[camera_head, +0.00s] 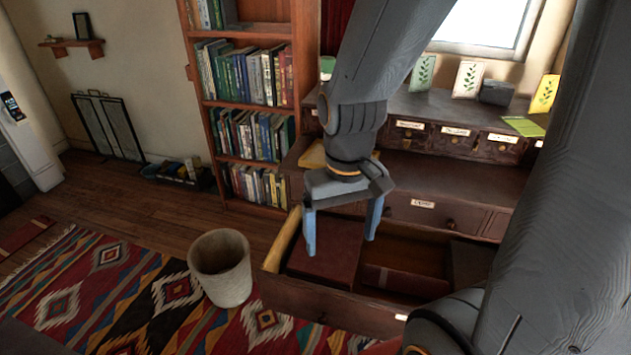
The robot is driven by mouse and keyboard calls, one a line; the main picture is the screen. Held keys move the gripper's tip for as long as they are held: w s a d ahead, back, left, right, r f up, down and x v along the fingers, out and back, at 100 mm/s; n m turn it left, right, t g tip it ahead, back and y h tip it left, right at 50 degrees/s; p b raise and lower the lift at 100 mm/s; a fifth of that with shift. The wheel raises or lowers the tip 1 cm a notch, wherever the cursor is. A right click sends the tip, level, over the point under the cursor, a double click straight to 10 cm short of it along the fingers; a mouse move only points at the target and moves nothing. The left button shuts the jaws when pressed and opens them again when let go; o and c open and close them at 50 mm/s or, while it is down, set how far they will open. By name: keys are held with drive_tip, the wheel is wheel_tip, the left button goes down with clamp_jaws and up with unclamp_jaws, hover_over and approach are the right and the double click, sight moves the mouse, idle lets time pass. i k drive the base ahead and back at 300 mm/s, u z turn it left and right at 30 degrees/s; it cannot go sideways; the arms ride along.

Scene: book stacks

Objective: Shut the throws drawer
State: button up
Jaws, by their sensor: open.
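An open wooden drawer (330,300) juts out low from a dark desk. It holds a dark red-brown box or book (326,252), and a yellowish roll (283,240) lies along its left side. A white label shows on its front, partly hidden by my arm, and I cannot read it. My gripper (341,246) points down over the drawer's left part, with its two blue fingers apart and nothing between them. I cannot tell whether the fingertips touch the contents.
A bookcase (240,100) stands behind. Another labelled drawer (422,206) above is shut. Small labelled drawers (456,138) line the desk's back. Rug is clear at lower left.

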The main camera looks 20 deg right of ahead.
sight(325, 288)
drive_tip(key=z, duration=0.95)
drive_tip(key=k, duration=0.5)
drive_tip(key=u, duration=0.95)
drive_tip(key=i, duration=0.75)
drive_tip(key=z, duration=2.35)
